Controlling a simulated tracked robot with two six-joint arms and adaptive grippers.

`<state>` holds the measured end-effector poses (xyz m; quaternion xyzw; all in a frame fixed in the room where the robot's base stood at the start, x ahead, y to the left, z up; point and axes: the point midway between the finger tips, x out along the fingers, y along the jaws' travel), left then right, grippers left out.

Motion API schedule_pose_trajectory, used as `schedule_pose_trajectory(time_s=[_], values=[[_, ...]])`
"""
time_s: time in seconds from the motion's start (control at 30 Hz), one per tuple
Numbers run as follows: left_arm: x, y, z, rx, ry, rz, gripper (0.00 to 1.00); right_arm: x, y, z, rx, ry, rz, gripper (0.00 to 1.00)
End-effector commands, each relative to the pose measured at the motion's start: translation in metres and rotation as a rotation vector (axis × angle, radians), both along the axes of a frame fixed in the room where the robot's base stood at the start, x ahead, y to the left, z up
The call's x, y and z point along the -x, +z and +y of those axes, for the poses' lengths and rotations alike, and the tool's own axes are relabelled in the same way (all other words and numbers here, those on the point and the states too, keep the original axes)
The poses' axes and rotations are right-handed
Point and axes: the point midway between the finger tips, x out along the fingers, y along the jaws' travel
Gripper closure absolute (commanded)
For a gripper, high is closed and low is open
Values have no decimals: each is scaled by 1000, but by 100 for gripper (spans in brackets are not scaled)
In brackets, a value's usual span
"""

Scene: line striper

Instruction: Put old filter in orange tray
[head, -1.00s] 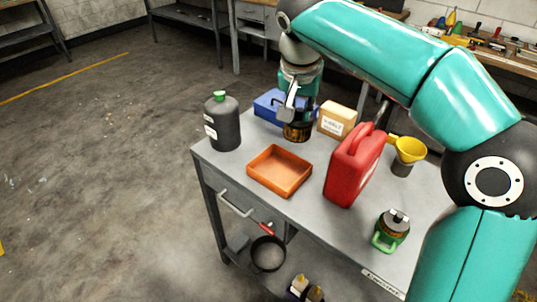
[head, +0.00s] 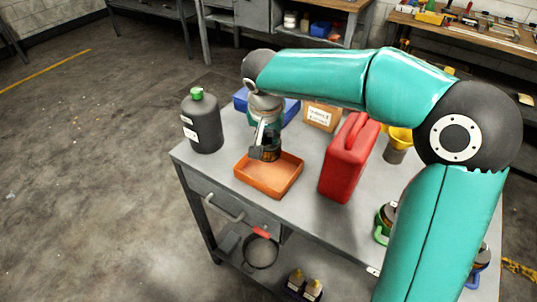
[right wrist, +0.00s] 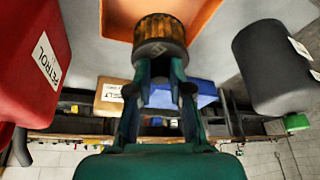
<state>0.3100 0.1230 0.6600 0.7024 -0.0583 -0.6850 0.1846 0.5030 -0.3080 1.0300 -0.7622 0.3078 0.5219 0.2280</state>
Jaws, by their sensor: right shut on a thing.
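The old filter (head: 270,155), a brown pleated cylinder with a dark end, is held in my right gripper (head: 265,144). In the right wrist view the fingers close on the dark end of the filter (right wrist: 160,30). The orange tray (head: 272,187) is shallow and looks empty. The filter hangs at the tray's back part, its lower end near the tray floor; I cannot tell whether it touches. The tray also shows behind the filter in the right wrist view (right wrist: 203,18). My left gripper is not in view.
A red petrol can (head: 345,165) stands right of the tray. A dark bottle with a green cap (head: 204,127) stands left. A cardboard box (head: 322,116) and a blue box (head: 241,99) are behind. A yellow funnel (head: 400,137) is farther right. My arm partly hides a green-handled item (head: 383,226).

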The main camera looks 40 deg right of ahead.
Motion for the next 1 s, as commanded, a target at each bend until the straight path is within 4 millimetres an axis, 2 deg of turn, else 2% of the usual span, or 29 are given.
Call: schedule_pose_trajectory(time_s=[0.1, 0.27, 0.53, 0.93, 0.97, 1.0], values=[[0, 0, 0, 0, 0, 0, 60, 0, -18, 0, 0, -1, 3, 100], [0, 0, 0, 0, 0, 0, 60, 0, -28, 0, 1, 0, 1, 100], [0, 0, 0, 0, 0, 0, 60, 0, -62, 1, 0, 1, 2, 100], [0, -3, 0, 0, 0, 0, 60, -1, -70, 2, -1, 3, -1, 100], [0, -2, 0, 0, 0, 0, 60, -1, -69, 2, -1, 3, 0, 75], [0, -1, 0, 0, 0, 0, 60, -1, -68, 2, -1, 4, 0, 69]])
